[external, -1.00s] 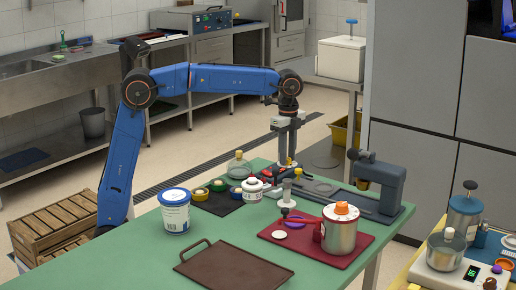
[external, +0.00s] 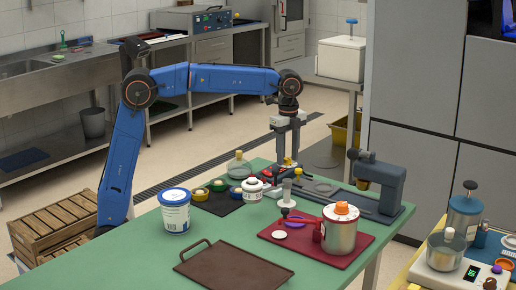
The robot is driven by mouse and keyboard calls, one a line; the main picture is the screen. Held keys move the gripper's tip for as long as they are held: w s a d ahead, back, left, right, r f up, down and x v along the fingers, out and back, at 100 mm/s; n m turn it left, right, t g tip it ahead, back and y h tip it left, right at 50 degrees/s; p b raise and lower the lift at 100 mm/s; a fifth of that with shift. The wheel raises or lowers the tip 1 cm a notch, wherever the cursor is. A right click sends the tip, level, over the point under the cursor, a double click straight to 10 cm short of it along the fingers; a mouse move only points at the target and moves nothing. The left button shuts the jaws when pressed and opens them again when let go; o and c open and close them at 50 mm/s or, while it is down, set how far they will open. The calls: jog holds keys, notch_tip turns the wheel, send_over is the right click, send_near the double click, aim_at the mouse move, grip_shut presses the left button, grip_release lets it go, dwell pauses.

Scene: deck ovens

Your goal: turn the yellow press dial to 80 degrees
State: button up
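The press (external: 384,184) is a dark blue-grey machine with a long flat base at the far right of the green table. A small yellow part (external: 297,170), which looks like the yellow dial, shows low at the left end of this area. My gripper (external: 288,162) points down from the blue arm, with its fingertips at or just beside the yellow part. The fingers partly cover this spot. I cannot tell whether they touch the dial or how far apart they are. The dial's angle is too small to read.
Close by are a glass flask (external: 239,167), tape rolls on a dark mat (external: 228,208), a white jar (external: 252,190) and a white-topped plunger (external: 287,194). A steel canister (external: 340,232) stands on a red board (external: 275,236). A white tub (external: 175,213) and brown tray (external: 235,272) are nearer.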

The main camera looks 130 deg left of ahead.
aim_at(287, 159)
notch_tip(287, 159, up, 17)
jog(key=shift+r, duration=0.2)
dwell(0.6)
jog(key=s+d, duration=0.1)
jog(key=d, duration=1.6)
jog(key=s+d+f+t, duration=0.1)
jog(key=s+d+f, duration=0.25)
jog(key=d, duration=0.55)
jog(key=s+d+f+t, duration=0.1)
jog(key=s+d+f, duration=0.1)
jog(key=s+d, duration=0.45)
jog(key=s+d+f, duration=0.8)
jog(key=d+f, duration=0.2)
jog(key=d, duration=0.1)
jog(key=s+d+f+n+t, duration=0.1)
jog(key=s+f, duration=0.1)
jog(key=f, duration=0.5)
jog(key=s+d+f+n+t, duration=0.1)
jog(key=s+d+f, duration=0.1)
jog(key=f, duration=0.6)
jog(key=shift+s+f+n+t, duration=0.2)
jog(key=shift+n+t, duration=0.1)
jog(key=shift+t, duration=0.1)
